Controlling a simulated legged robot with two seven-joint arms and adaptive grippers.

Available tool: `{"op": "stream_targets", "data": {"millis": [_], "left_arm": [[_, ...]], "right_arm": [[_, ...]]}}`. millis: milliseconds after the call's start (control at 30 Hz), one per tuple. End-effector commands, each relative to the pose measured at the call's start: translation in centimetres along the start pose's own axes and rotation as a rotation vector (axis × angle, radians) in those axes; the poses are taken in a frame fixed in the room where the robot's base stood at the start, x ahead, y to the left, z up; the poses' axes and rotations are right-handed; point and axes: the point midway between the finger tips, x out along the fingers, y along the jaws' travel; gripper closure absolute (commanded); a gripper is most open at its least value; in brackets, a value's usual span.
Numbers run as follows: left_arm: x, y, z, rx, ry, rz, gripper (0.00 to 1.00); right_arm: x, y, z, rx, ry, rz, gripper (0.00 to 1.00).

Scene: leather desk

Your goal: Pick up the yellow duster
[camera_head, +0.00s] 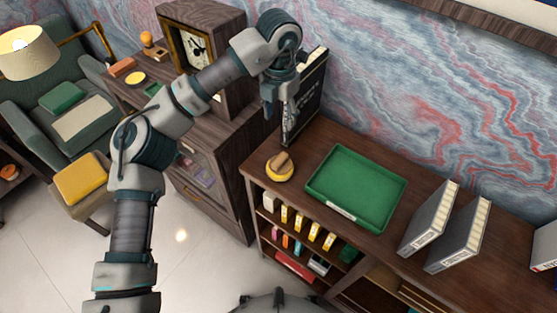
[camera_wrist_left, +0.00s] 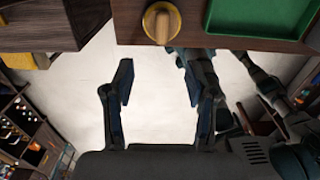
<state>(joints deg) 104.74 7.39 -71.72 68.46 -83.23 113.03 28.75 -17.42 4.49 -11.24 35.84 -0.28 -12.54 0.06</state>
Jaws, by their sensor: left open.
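The yellow duster (camera_head: 280,168) sits on the brown desk top (camera_head: 330,145), near its left end. It has a round yellow base and a wooden handle on top. My left gripper (camera_head: 287,138) points down just above and behind the duster in the head view, and part of it is hidden by its own wrist. In the left wrist view the duster (camera_wrist_left: 162,22) is at the top middle. My left gripper (camera_wrist_left: 160,100) shows there with its two fingers spread and nothing between them. The right gripper cannot be made out in the head view.
A green tray (camera_head: 357,188) lies right of the duster. A black upright book (camera_head: 306,98) stands behind the gripper. Grey binders (camera_head: 432,218) stand further right. A cabinet with a clock (camera_head: 196,47) is at left. Shelves with small boxes (camera_head: 300,220) are below the desk top.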

Motion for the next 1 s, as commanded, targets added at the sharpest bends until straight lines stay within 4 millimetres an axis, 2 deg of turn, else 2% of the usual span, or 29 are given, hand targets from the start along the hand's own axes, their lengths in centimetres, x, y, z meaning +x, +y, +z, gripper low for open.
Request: {"op": "stream_targets", "data": {"millis": [67,433,533,767,1000], "left_arm": [[1.0,0.3,-0.1,-0.006,0.01,0.014,0.44],[9.4,0.3,-0.2,-0.002,0.011,0.009,0.44],[10.8,0.3,-0.2,-0.002,0.008,0.009,0.44],[12.6,0.3,-0.5,-0.002,0.008,0.008,0.44],[16.2,0.0,-0.9,-0.001,0.008,0.008,0.44]], "right_arm": [[0.0,0.1,0.1,-0.001,0.0,0.0,0.6],[-0.8,0.1,-0.1,-0.001,0.0,0.001,0.6],[-1.0,0.1,-0.2,0.0,-0.001,0.001,0.6],[-1.5,0.1,-0.3,0.0,-0.001,0.0,0.6],[-2.5,0.0,-0.5,0.0,0.0,-0.001,0.6]]}}
